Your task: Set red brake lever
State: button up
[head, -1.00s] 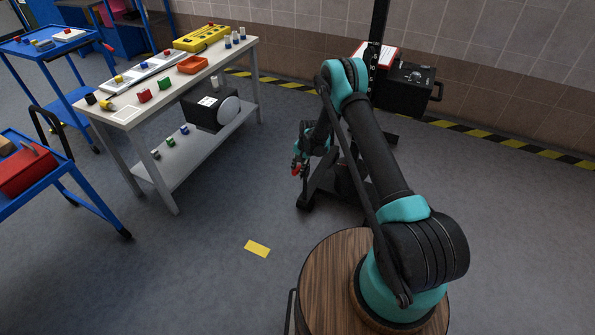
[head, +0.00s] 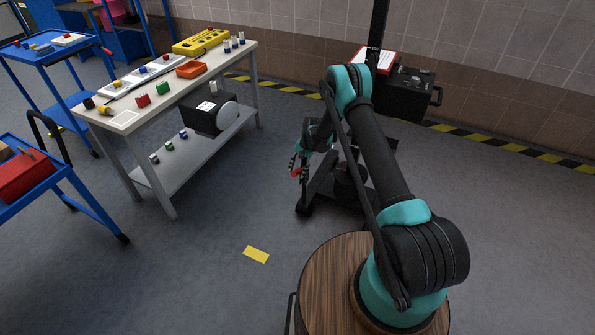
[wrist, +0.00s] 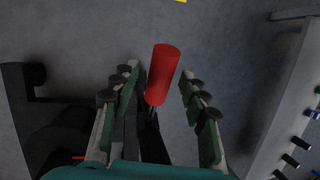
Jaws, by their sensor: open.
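The red brake lever (wrist: 162,75) shows in the wrist view as a red cylindrical grip on a dark rod. It stands between the two spread fingers of my gripper (wrist: 157,95), with gaps on both sides. In the head view the red lever (head: 294,172) is a small red spot at my gripper (head: 298,165), low beside the dark stand of the jack (head: 340,188). My gripper is open, and its fingers look apart from the lever. My arm hides part of the jack, and the rod's lower end is hidden in the wrist view.
A white workbench (head: 120,122) with colored parts stands at the left; its edge also shows at the right of the wrist view (wrist: 275,115). A black box with a handle (head: 408,92) sits behind the arm. Blue carts stand far left. Floor between bench and jack is clear.

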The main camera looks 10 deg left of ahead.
jog(key=v, duration=1.2)
jog(key=shift+s, duration=0.1)
jog(key=s+d+r+n+t, duration=0.1)
jog(key=s+d+r, duration=0.4)
jog(key=r, duration=0.3)
jog(key=s+d+r+t+h, duration=0.1)
jog(key=s+d+r, duration=0.4)
jog(key=r, duration=0.2)
jog(key=s+d+r+n+t, duration=0.1)
jog(key=s+d+r, duration=0.4)
jog(key=r, duration=0.3)
jog(key=s+d+n+t+h, duration=0.1)
jog(key=s+d, duration=0.4)
jog(key=s, duration=0.7)
jog(key=s+d+n+t+h, duration=0.1)
jog(key=s+d, duration=0.4)
jog(key=s, duration=0.7)
jog(key=shift+s+d+r+n+t, duration=0.3)
jog(key=shift+s+r+n+t, duration=0.1)
jog(key=shift+t, duration=0.2)
